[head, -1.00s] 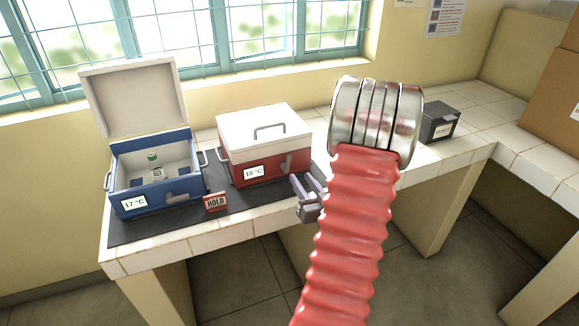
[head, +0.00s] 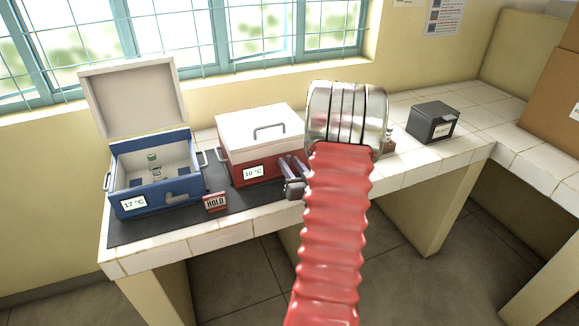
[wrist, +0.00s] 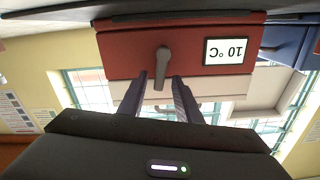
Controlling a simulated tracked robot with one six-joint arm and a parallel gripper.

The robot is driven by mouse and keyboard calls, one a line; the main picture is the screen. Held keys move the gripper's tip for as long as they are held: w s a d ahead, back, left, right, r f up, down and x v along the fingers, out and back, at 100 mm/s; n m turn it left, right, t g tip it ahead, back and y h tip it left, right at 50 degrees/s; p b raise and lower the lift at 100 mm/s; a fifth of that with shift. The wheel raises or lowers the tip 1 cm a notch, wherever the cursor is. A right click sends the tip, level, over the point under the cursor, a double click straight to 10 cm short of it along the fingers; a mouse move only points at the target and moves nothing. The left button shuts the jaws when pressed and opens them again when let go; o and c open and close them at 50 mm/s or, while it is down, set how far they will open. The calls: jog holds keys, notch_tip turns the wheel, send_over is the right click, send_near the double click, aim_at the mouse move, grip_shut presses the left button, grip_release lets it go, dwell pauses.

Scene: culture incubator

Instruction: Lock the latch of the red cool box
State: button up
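The red cool box (head: 262,165) stands on the bench with its white lid (head: 262,128) down. Its label reads 10 °C. In the wrist view the box front (wrist: 185,50) is upside down, with a grey latch lever (wrist: 162,65) near its middle. My gripper (head: 289,165) is at the right part of the box front. In the wrist view my gripper (wrist: 160,80) is open, its two fingers apart on either side of the latch lever's free end. I cannot tell whether they touch it. In the head view the gripper hides the latch.
A HOLD sign (head: 215,202) stands in front between the boxes. A dark grey box (head: 434,122) is at the right. The window wall is behind.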

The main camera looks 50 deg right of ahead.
grip_shut()
jog(key=shift+a, duration=0.1)
jog(key=shift+w+a+n, duration=0.15)
jog(key=shift+a+n, duration=0.05)
jog(key=shift+n, duration=0.45)
jog(key=shift+w+a+n, duration=0.1)
jog(key=shift+a+n, duration=0.05)
jog(key=shift+n, duration=0.5)
jog(key=shift+o, duration=0.2)
grip_release()
jog(key=shift+s, duration=0.15)
